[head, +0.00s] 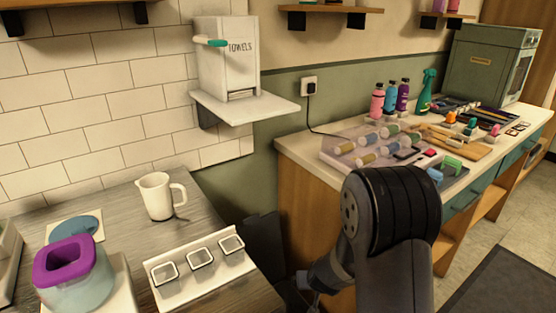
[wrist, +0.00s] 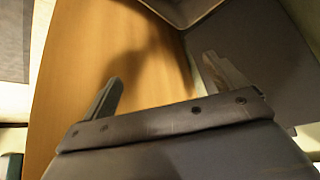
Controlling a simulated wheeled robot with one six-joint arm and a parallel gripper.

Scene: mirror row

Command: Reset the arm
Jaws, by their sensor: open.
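My gripper (wrist: 168,88) shows in the wrist view with its two fingers spread wide apart and nothing between them. It faces an orange-brown wooden surface (wrist: 75,75), with a dark grey surface (wrist: 265,60) on the right. In the head view my dark arm rises at the bottom centre right, in front of the gap between two counters. The gripper itself is hard to make out there, low and partly hidden behind the arm.
A grey wooden counter (head: 210,212) on the left holds a white pitcher (head: 156,196), a white rack (head: 188,290) with three square openings and a purple-topped container (head: 65,262). A long counter (head: 296,150) on the right holds bottles, jars and a green oven (head: 484,70).

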